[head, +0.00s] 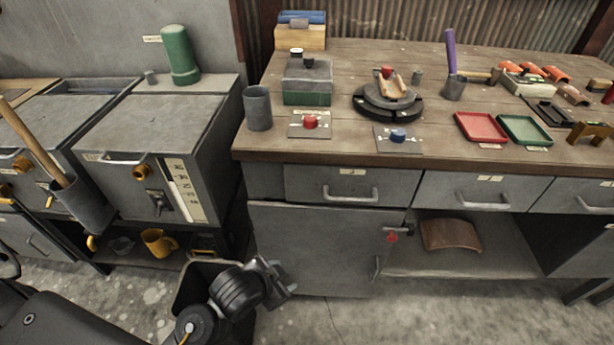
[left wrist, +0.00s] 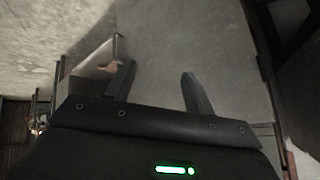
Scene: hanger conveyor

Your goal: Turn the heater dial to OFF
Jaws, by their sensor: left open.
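No label I can read marks the heater dial. A red knob (head: 310,121) and a blue knob (head: 398,135) sit on small grey plates at the bench's front edge. A grey box at the left has a brass knob (head: 140,172) and a dark lever (head: 158,203) beside a pale marked scale (head: 184,190). My left gripper (head: 279,276) is low, in front of the grey cabinet door, well below the bench top. In the left wrist view its two fingers (left wrist: 156,82) are apart and empty, with a grey surface beyond. My right gripper is out of view.
The wooden bench (head: 345,80) carries a grey cup (head: 257,108), a round turntable (head: 388,103), red (head: 481,127) and green (head: 524,130) trays, and tools. Drawer handles (head: 350,196) stick out below. A dark bin (head: 190,284) stands by my arm. A green cylinder (head: 179,55) stands on the grey box.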

